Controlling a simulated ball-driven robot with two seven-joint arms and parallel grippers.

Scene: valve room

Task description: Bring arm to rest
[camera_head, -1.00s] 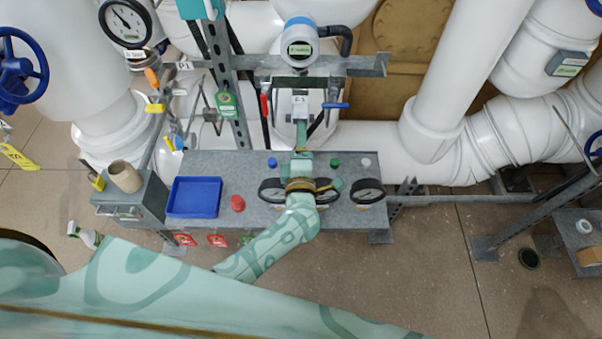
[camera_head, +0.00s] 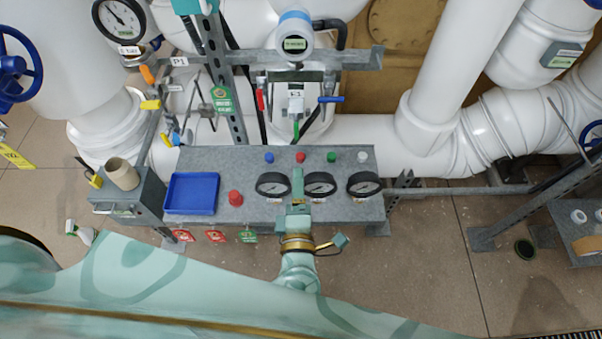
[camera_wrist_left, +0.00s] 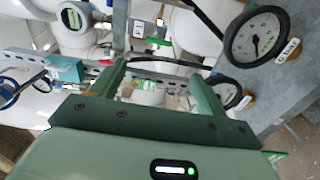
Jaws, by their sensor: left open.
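My left arm comes up from the bottom of the head view. Its green gripper (camera_head: 298,195) is just in front of the grey bench (camera_head: 340,215), with the tips near the front gauges. In the left wrist view the two fingers (camera_wrist_left: 158,85) stand apart with nothing between them. The left gripper is open and empty. My right gripper is not in view.
The bench carries three black gauges (camera_head: 319,185), a blue tray (camera_head: 191,193), a red cap (camera_head: 235,198) and small coloured caps. A beige cup (camera_head: 123,174) stands on a grey box at left. White pipes (camera_head: 455,70) fill the back.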

